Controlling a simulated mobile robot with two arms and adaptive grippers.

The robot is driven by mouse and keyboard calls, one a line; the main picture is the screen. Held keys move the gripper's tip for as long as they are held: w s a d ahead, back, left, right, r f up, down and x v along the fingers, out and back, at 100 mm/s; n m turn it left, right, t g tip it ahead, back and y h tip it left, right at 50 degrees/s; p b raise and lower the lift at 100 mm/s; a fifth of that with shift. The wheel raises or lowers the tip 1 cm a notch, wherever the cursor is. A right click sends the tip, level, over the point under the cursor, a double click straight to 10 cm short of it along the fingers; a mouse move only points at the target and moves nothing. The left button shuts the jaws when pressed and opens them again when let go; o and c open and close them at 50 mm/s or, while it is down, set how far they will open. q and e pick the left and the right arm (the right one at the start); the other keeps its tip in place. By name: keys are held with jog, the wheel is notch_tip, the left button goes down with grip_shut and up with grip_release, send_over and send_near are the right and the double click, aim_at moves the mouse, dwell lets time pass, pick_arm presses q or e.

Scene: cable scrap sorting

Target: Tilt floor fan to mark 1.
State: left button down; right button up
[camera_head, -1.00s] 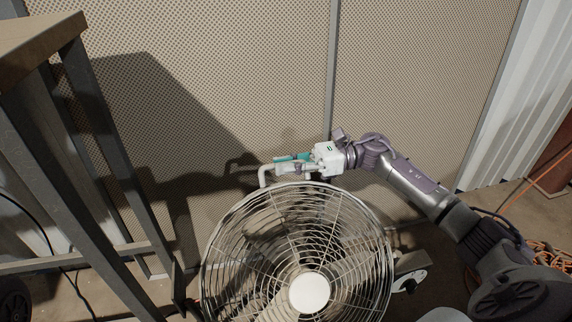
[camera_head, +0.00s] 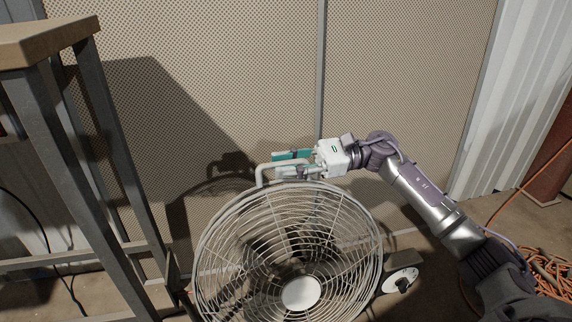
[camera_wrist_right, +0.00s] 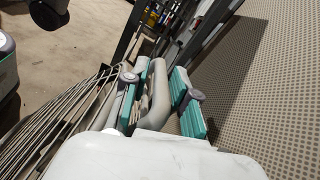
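The floor fan (camera_head: 301,293) stands below centre in the head view, its round wire grille facing up toward me. A grey bar handle (camera_head: 262,176) rises from its top rim. My right gripper (camera_head: 291,164) is at the handle, with one teal-padded finger on each side of it. In the right wrist view the handle (camera_wrist_right: 157,92) lies between the two fingers, with a visible gap to the right finger, so the gripper looks open around it. A round white tilt dial (camera_head: 401,281) is at the fan's right side; its marks are too small to read. My left gripper is not in view.
A perforated beige panel wall (camera_head: 230,80) stands close behind the fan and gripper. A metal-legged table (camera_head: 40,45) is at the left. An orange cable coil (camera_head: 545,270) lies on the floor at the right.

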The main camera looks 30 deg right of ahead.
jog(key=shift+o, duration=0.2)
jog(key=shift+d, duration=0.3)
jog(key=v, duration=1.1)
jog(key=shift+d, duration=0.2)
jog(key=shift+s, duration=0.1)
